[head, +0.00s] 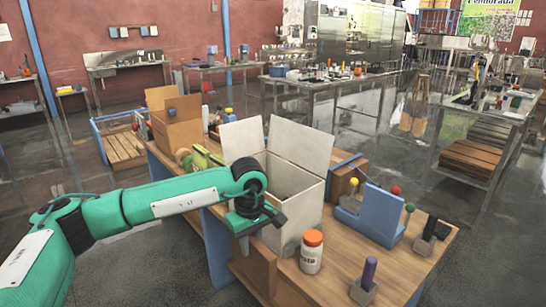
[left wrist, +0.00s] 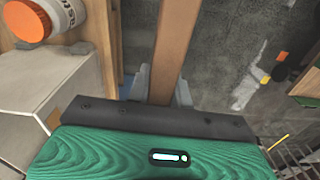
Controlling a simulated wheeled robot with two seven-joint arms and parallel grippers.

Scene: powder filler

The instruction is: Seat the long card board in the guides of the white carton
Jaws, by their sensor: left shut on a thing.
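The white carton (head: 302,222) stands open on the wooden table with its flaps raised; its pale side also shows in the left wrist view (left wrist: 45,88). Its inner guides cannot be made out. My left gripper (head: 246,228) is in front of the carton's left side in the head view. In the left wrist view its fingers (left wrist: 160,90) are shut on the long brown card board (left wrist: 173,40), which extends away from them, outside the carton. In the head view the board (head: 258,268) shows below the gripper, partly hidden. My right gripper is not in view.
A white jar with an orange lid (head: 312,252) stands close beside the carton. A purple-handled tool (head: 368,275) and a blue rack (head: 370,217) are further right on the table (head: 330,282). A brown box (head: 178,125) stands behind.

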